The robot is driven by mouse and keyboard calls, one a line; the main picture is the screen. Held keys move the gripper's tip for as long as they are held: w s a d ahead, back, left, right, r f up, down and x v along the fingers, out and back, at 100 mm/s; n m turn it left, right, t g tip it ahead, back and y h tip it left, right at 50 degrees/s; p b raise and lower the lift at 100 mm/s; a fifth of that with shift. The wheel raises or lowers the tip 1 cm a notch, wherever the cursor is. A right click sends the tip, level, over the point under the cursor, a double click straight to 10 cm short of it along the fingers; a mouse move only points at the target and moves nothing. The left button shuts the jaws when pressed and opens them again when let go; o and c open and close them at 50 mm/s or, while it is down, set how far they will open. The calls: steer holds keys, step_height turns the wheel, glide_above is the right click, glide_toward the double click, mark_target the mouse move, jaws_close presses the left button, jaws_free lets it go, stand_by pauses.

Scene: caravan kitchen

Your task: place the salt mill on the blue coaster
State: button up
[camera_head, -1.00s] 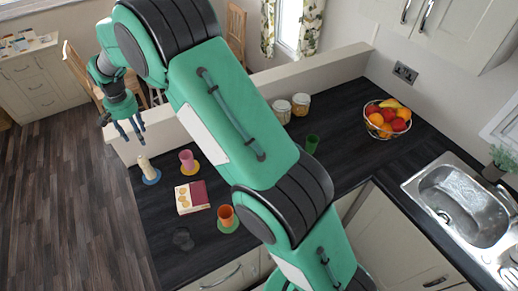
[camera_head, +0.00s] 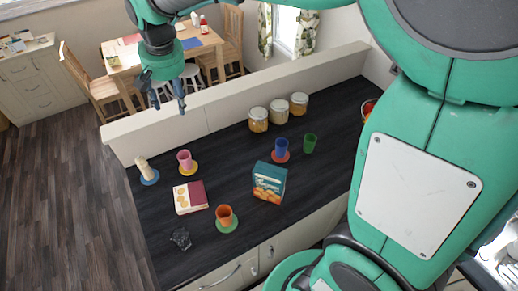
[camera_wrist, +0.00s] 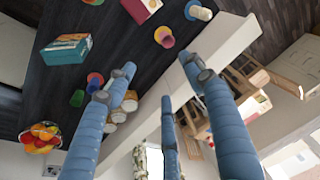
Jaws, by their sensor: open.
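The cream salt mill (camera_head: 142,166) stands upright on the blue coaster (camera_head: 150,179), at the left end of the dark counter by the low partition. In the wrist view the mill (camera_wrist: 203,14) and part of the blue coaster (camera_wrist: 189,10) show at the top, right of centre. My gripper (camera_head: 169,104) is open, its fingers apart and empty. It hangs high near the partition, above and to the right of the mill in the head view, and does not touch it. In the wrist view the spread fingers (camera_wrist: 158,72) hold nothing.

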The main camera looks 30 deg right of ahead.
steer(key=s+d+t, duration=0.1)
steer(key=s+d, duration=0.2)
steer(key=s, duration=0.7)
steer(key=s+d+r+n+t, duration=0.1)
steer(key=s+d, duration=0.3)
steer(key=s, duration=0.6)
steer(key=s+d+r, duration=0.1)
steer(key=s+d, duration=0.3)
steer(key=s, duration=0.6)
steer(key=shift+s+n+t, duration=0.15)
steer(key=shift+n+t, duration=0.15)
steer(key=shift+t, duration=0.1)
step_height(320, 180, down, 15)
steer(key=b, duration=1.5)
